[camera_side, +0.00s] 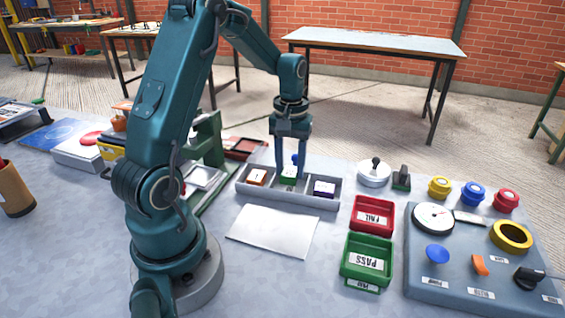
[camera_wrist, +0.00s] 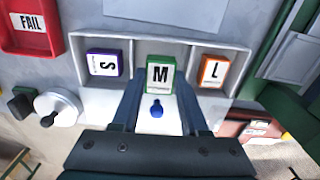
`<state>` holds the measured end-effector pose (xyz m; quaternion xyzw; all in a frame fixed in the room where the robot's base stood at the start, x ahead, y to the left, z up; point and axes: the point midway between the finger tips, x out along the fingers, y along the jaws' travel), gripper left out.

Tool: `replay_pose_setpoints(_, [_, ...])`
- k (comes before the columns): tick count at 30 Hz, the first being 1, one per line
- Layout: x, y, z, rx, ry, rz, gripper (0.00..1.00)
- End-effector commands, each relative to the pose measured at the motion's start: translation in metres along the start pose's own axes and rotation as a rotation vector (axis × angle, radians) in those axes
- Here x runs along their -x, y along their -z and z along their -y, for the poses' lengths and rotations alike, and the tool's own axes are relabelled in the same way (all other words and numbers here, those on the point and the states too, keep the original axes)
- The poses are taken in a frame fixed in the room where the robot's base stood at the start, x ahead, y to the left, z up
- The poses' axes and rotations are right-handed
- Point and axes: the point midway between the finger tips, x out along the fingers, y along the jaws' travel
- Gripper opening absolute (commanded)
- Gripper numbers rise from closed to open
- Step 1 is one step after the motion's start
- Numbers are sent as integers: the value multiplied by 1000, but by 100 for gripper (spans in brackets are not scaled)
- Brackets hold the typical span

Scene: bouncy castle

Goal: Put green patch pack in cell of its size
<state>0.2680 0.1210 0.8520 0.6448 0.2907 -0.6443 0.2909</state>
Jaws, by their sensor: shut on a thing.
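The green patch pack (camera_wrist: 160,73) has a white label marked M. It also shows in the side view (camera_side: 288,181), partly covered by my fingers. My gripper (camera_side: 291,175) points down and is shut on the green pack, with one finger on each side in the wrist view (camera_wrist: 160,90). The pack is at the middle cell of the grey three-cell tray (camera_side: 325,202); I cannot tell whether it touches the cell floor. A purple pack marked S (camera_wrist: 103,64) sits in one end cell. An orange pack marked L (camera_wrist: 213,70) sits in the other end cell.
A blue knob on something white (camera_wrist: 156,108) shows between my fingers. A white sheet (camera_side: 273,231) lies before the tray. A red FAIL bin (camera_side: 372,231), green PASS bin (camera_side: 366,279) and control panel (camera_side: 440,289) stand right. A white joystick base (camera_side: 373,178) is near the tray.

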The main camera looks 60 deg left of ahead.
Motion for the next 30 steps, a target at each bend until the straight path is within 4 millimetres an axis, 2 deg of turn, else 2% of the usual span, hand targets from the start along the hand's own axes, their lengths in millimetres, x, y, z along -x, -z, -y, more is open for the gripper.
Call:
replay_pose_setpoints(10, [0,0,0,0,0,0,0])
replay_pose_setpoints(11, [0,0,0,0,0,0,55])
replay_pose_setpoints(12, [0,0,0,0,0,0,70])
replay_pose_setpoints(13, [0,0,0,0,0,0,79])
replay_pose_setpoints(20, [0,0,0,0,0,0,79])
replay_pose_setpoints(21, [0,0,0,0,0,0,94])
replay_pose_setpoints(30, [0,0,0,0,0,0,94])
